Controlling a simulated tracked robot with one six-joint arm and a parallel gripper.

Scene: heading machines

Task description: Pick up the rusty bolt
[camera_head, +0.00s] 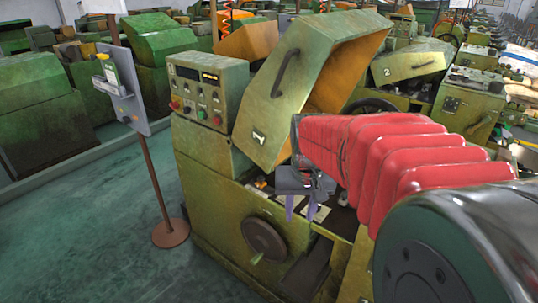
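I cannot make out the rusty bolt; it may be among the small, unclear items inside the open bay of the green machine (215,205). My gripper (301,211) points down into this bay, below the raised hood (290,95) marked 1. Its two purple fingers are apart, and I see nothing held between them. Pale pieces (322,213) lie beside and behind the fingers. My red-sleeved arm comes in from the right and hides the right part of the bay.
A control panel (205,92) with buttons stands left of the hood. A handwheel (264,240) sticks out of the machine's front. A sign on a rusty stand (150,165) is at the left. The green floor (90,240) at the front left is clear. Machine 2 (412,66) stands behind.

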